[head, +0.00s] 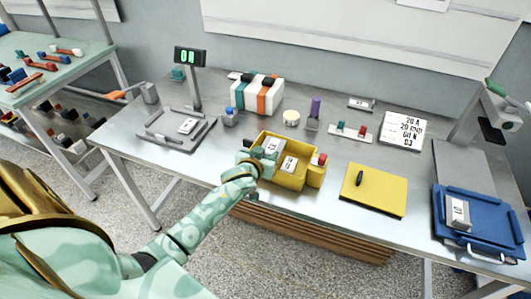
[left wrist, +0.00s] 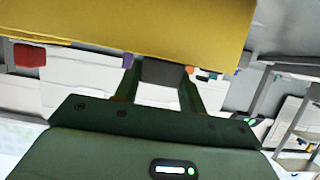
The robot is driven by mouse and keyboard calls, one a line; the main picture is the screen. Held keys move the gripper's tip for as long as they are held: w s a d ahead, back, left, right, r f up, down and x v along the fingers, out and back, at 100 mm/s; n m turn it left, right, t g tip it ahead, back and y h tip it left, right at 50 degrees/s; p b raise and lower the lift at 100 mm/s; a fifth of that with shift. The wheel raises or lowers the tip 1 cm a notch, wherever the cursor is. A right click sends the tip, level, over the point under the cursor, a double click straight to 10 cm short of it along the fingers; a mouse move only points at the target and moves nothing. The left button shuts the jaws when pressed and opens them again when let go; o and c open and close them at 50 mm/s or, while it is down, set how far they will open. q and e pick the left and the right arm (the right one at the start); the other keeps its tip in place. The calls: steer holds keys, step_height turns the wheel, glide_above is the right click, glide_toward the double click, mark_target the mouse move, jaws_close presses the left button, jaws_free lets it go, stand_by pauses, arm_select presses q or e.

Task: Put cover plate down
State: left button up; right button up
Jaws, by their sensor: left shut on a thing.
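A flat yellow plate (head: 385,196) with a black handle (head: 360,178), which looks like the cover plate, lies flat on the metal table, right of the yellow box (head: 290,181). The box is open at the top, with a pale labelled block (head: 289,165) inside and a red knob (head: 322,159) at its right end. My left gripper (head: 263,154) is at the box's left end, apart from the plate. In the left wrist view its fingers (left wrist: 160,84) are shut on a dark grey block (left wrist: 162,72), with a broad yellow surface above. My right gripper is not in view.
A blue tray (head: 480,205) with a labelled block stands at the right edge. A grey tray (head: 177,137) is at the left. A striped case (head: 258,93), a small cup (head: 291,118) and a text sign (head: 402,129) stand behind the box. Bare table surrounds the yellow plate.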

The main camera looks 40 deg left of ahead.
arm_select(q)
steer(key=shift+f, duration=0.2)
steer(key=o, duration=1)
steer(key=shift+c, duration=0.2)
